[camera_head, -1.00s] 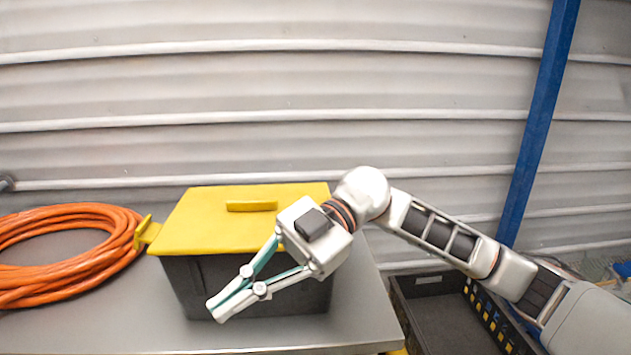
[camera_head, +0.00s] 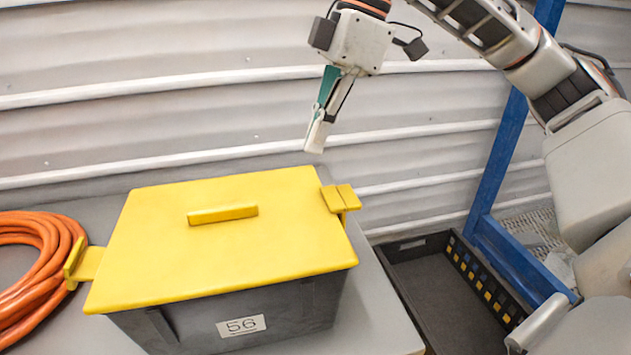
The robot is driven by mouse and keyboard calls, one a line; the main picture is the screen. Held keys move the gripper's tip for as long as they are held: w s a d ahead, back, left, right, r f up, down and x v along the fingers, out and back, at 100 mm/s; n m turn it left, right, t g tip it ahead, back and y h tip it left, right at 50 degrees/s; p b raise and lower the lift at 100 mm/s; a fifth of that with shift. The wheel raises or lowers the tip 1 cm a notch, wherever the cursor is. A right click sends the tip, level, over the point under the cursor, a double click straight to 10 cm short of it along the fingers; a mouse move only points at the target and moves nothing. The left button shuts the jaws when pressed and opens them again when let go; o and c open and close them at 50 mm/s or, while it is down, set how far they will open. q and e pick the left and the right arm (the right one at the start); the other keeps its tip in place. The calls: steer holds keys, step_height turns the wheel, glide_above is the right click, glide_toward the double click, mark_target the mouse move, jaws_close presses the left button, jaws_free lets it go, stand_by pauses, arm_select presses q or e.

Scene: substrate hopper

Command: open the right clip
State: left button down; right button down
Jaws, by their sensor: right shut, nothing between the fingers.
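A dark grey box with a yellow lid (camera_head: 160,240) stands on the table. The right clip (camera_head: 341,198) is yellow and sits at the lid's right edge, near the back corner. Its two plates lie about level with the lid, with a short part below the outer one; I cannot tell if it is latched. The left clip (camera_head: 78,264) sticks out from the left edge with its end flap raised. My right gripper (camera_head: 314,143) is shut and empty, pointing down, apart from the right clip and higher in the picture. My left gripper is out of view.
An orange hose coil (camera_head: 35,262) lies left of the box. A black crate (camera_head: 412,247) stands low beyond the table's right edge, beside a blue post (camera_head: 492,185). A ribbed grey wall is behind. Bare table (camera_head: 372,318) shows right of the box.

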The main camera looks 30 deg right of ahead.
mark_target(314, 204)
steer(key=x, duration=1)
steer(key=shift+f, duration=0.1)
steer(key=d, duration=0.1)
steer(key=s+d, duration=0.1)
steer(key=d, duration=0.1)
steer(key=shift+d+p, duration=0.15)
steer(key=shift+p, duration=0.15)
steer(key=shift+d, duration=0.2)
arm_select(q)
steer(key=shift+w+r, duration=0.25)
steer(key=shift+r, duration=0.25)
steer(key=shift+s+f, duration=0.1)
arm_select(e)
steer(key=shift+w+d, duration=0.1)
steer(key=shift+d+y+b, duration=0.25)
steer(key=shift+y+b, duration=0.2)
steer(key=shift+y, duration=0.35)
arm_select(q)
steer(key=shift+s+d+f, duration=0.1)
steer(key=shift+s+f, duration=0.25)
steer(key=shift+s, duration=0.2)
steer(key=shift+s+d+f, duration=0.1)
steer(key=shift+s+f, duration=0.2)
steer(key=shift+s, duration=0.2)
